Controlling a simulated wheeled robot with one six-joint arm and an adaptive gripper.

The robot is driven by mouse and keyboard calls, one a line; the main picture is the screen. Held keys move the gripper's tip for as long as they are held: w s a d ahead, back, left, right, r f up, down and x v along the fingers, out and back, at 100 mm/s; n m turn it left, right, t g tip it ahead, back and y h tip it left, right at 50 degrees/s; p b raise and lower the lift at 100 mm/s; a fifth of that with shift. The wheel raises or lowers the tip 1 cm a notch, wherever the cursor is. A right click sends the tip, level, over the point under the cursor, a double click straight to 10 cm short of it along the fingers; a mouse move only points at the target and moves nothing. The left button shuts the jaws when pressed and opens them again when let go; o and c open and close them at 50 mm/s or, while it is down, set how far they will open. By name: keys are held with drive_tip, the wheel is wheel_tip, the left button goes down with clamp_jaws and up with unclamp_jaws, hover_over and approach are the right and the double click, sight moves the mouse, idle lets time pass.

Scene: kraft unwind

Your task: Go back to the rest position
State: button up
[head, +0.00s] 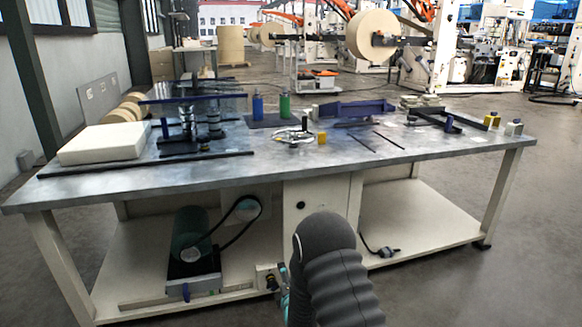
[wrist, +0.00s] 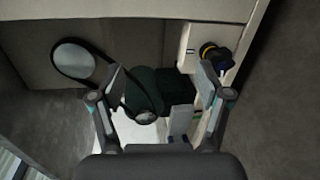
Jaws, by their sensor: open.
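My gripper (wrist: 161,76) is open in the wrist view, its two fingers spread wide with nothing held between them. It points toward the lower part of the workbench, where a dark green motor (wrist: 143,90) shows beyond the fingers. In the head view my dark ribbed arm rises at the bottom centre in front of the bench and hides most of my gripper. The metal-topped workbench (head: 262,172) stands across the head view.
The motor (head: 190,235) and a belt pulley (head: 247,208) are under the bench, left of a white cabinet (head: 312,212). A white block (head: 103,143), blue bottle (head: 258,106) and green bottle (head: 284,106) stand on top. Floor to the right (head: 545,215) is clear.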

drive_tip(key=s+d+r+m+g+h+p, duration=0.1)
drive_tip(key=s+d+r+m+g, duration=0.15)
drive_tip(key=r, duration=0.65)
drive_tip(key=s+d+r+m+g+h+p, duration=0.1)
drive_tip(key=s+d+r+m+p, duration=0.2)
drive_tip(key=r, duration=0.7)
drive_tip(key=s+d+r+m+g, duration=0.1)
drive_tip(key=s+d+r+m, duration=0.3)
drive_tip(key=r, duration=0.5)
drive_tip(key=s+d+r+m+g+p, duration=0.1)
drive_tip(key=s+d+r+m+g, duration=0.1)
drive_tip(key=s, duration=0.9)
drive_tip(key=s+d+r+m+g+h+p, duration=0.1)
drive_tip(key=s+d+r+m+p, duration=0.1)
drive_tip(key=s+r+m, duration=0.4)
drive_tip(key=s+d+r+m+g+h+p, duration=0.1)
drive_tip(key=s+d+r+m, duration=0.3)
drive_tip(key=s, duration=1.2)
drive_tip(key=shift+d+r+g+p, duration=0.3)
drive_tip(key=shift+d+g+p, duration=0.05)
drive_tip(key=shift+g, duration=0.5)
